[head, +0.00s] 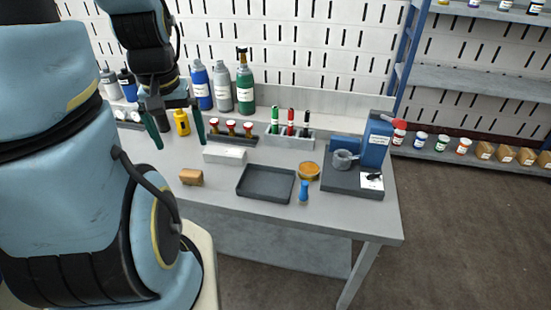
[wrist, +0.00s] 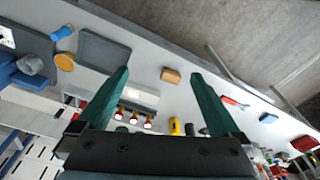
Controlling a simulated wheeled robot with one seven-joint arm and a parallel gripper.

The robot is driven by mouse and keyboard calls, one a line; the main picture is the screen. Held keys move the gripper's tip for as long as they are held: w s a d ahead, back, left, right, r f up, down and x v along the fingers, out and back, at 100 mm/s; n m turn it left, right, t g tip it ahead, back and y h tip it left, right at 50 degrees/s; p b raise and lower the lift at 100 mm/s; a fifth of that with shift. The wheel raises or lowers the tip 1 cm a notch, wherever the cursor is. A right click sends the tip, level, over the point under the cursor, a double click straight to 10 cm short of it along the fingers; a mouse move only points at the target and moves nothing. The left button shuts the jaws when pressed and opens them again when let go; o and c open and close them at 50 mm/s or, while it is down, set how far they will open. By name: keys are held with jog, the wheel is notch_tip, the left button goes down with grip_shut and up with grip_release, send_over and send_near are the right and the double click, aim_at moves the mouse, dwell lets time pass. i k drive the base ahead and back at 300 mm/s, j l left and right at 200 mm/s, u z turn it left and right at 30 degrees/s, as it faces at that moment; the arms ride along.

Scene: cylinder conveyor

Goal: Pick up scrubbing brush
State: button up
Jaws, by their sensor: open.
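A small tan-brown block (head: 191,177), which looks like the scrubbing brush, lies on the grey table near its front edge. It also shows in the wrist view (wrist: 171,75), between the two fingertips in the picture but beyond them. Its bristles cannot be made out. My gripper (head: 176,137) is open and empty, with its green fingers apart, above the table and behind the block in the head view. In the wrist view my gripper (wrist: 160,73) has nothing between its fingers.
A yellow bottle (head: 181,122) stands near the fingers. A white box (head: 225,155), a dark tray (head: 265,196), an orange round tin (head: 309,171) and a blue item (head: 303,192) lie to the right. Tall bottles (head: 222,90) stand at the back. Table around the block is clear.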

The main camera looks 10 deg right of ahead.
aim_at(192, 177)
jog(key=z, duration=0.2)
jog(key=l+u, duration=0.1)
jog(key=u, duration=1.45)
jog(key=k+l+u, duration=0.35)
jog(key=k+l, duration=0.1)
jog(key=l, duration=0.1)
